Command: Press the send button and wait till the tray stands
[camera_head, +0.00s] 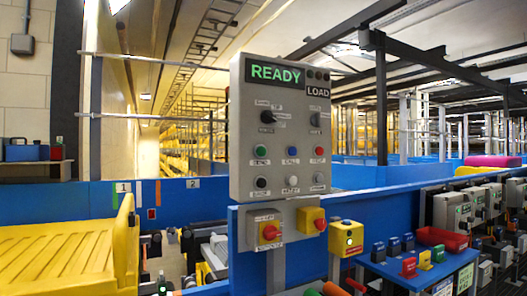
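A grey control panel (279,128) stands upright near the middle of the head view. Its display (275,73) reads READY in green, and a small plate (318,90) beside it reads LOAD. A green button (261,150), a blue button (292,150) and a red button (319,150) sit in one row. Below are a black, a white and a grey control. The small labels are hard to read; the one under the green button may say SEND. I cannot make out the tray for certain. My gripper is not in view.
A yellow ribbed structure (62,262) fills the lower left. A blue table (425,268) with small coloured blocks and a red bin (441,239) stands right.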

